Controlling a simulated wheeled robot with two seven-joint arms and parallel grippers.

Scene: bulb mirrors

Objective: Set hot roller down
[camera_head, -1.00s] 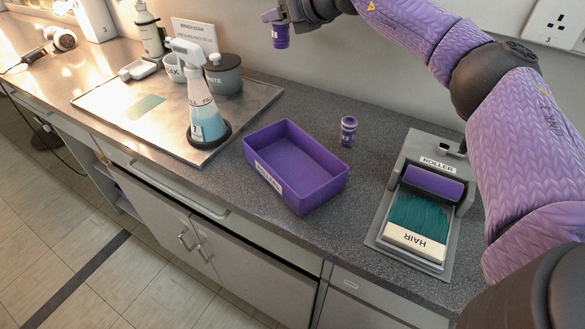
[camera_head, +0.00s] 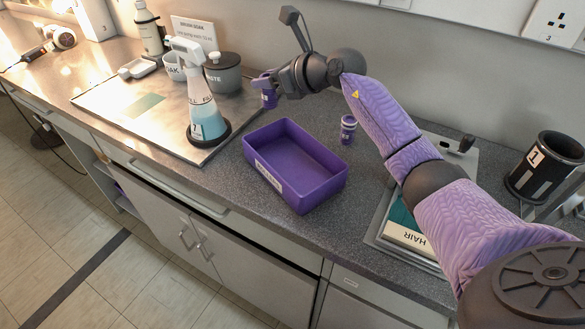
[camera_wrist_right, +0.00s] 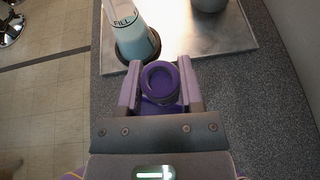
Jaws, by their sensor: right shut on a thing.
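The hot roller, a small purple cylinder with a pale label (camera_head: 268,98), is upright in my right gripper (camera_head: 267,84), just right of the grey paste pot and behind the purple bin. In the right wrist view the hollow round top of the roller (camera_wrist_right: 160,84) sits between the two purple fingers of my right gripper (camera_wrist_right: 158,84), which are shut on it. Whether its base touches the counter is unclear. A second purple roller with white bands (camera_head: 348,129) stands upright on the counter behind the bin. My left gripper is not in view.
An open purple bin (camera_head: 330,187) stands mid-counter. A metal tray (camera_head: 106,110) holds a spray bottle (camera_head: 203,105) and the paste pot (camera_head: 223,76). My right arm partly covers the hair board (camera_head: 406,236). A black cup marked 1 (camera_head: 557,165) stands at right.

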